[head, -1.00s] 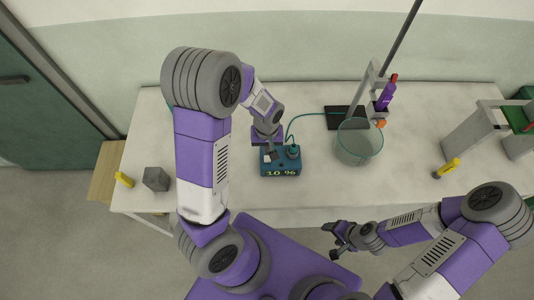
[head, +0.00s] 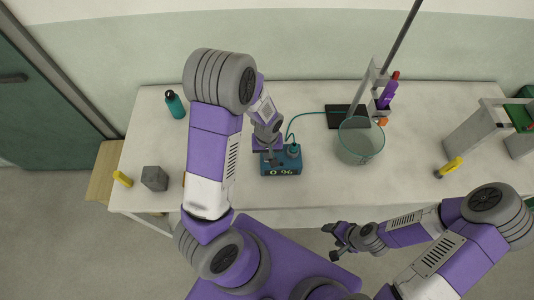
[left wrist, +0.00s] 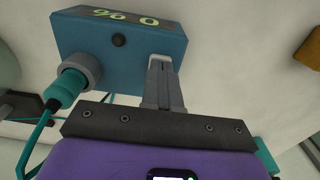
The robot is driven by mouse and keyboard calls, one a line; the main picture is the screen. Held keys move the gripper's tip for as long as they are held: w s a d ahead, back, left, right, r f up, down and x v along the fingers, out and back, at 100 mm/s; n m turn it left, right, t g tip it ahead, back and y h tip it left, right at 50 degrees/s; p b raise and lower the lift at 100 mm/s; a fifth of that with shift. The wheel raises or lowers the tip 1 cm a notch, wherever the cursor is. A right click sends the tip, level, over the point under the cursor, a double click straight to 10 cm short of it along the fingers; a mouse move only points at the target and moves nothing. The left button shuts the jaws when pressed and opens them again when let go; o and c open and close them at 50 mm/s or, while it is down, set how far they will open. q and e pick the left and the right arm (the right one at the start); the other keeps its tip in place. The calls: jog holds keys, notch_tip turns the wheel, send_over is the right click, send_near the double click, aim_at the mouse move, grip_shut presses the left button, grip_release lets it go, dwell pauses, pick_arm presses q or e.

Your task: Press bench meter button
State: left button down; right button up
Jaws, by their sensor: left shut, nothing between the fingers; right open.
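The blue bench meter (head: 292,164) sits on the bench in the middle of the head view, and its display reads 0 %. My left gripper (head: 270,160) is shut and empty, pointing down at the meter. My right gripper (head: 334,243) is open and empty, in front of the bench edge.
A teal cable plug (head: 293,150) stands on the meter; its cable runs to a dark stand base (head: 340,117). A glass vessel (head: 360,146) stands right of the meter. A teal bottle (head: 174,104) and grey block (head: 154,178) are left.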

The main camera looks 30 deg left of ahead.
pick_arm(q)
jog(key=shift+s+f, duration=0.35)
jog(key=shift+f, duration=0.15)
pick_arm(e)
jog(key=shift+f, duration=0.3)
pick_arm(q)
jog(key=shift+f, duration=0.1)
jog(key=shift+w+r+p, duration=0.15)
jog(key=shift+r+p, duration=0.35)
jog(key=shift+r, duration=0.1)
notch_tip(320, 180, up, 5)
jog(key=p, duration=0.3)
jog(key=shift+w+f, duration=0.15)
jog(key=shift+f, duration=0.05)
notch_tip(320, 180, up, 9)
pick_arm(e)
notch_tip(320, 180, up, 4)
jog(key=shift+r, duration=0.1)
